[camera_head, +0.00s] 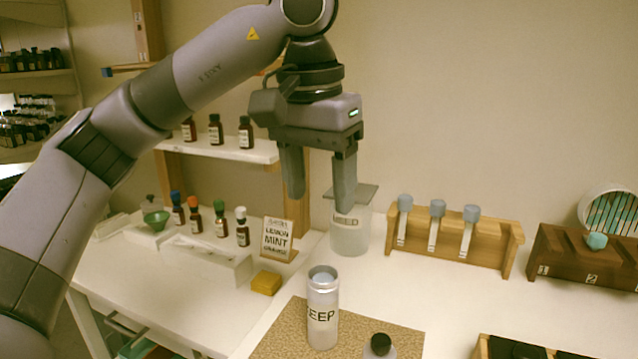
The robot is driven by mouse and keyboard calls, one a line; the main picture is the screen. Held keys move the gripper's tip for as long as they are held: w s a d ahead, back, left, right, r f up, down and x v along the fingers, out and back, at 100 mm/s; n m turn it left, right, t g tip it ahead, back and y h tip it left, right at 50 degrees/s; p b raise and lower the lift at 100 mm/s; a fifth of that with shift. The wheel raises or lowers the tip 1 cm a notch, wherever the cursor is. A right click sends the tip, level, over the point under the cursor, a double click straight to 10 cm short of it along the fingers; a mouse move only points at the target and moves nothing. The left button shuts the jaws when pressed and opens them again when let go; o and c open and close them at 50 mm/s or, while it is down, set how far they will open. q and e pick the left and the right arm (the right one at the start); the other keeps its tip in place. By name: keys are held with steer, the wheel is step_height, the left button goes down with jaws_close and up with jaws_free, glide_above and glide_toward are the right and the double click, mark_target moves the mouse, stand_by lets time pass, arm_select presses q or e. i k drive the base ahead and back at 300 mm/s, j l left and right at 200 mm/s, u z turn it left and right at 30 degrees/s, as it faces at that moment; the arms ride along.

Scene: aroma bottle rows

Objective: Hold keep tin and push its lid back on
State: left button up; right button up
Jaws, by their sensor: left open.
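The keep tin (322,325) is a pale silver cylinder with dark letters reading "EEP" in view. It stands upright on a tan speckled mat (275,340). Its rim shows at the top with a pale bluish surface inside; I cannot tell whether that is a lid or the inside. I cannot pick out a separate lid. My left gripper (319,203) points down, open, with nothing between its fingers. It appears above the tin in the picture, clearly apart from it. My right gripper is not in view.
A dark-capped bottle (380,347) is at the mat's front. A clear jar (349,236) stands behind the left gripper. A wooden rack with several tubes (470,236) stands right of it, and a yellow block (266,282) lies left of the tin.

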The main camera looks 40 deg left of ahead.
mark_target(322, 300)
steer(key=k, duration=1)
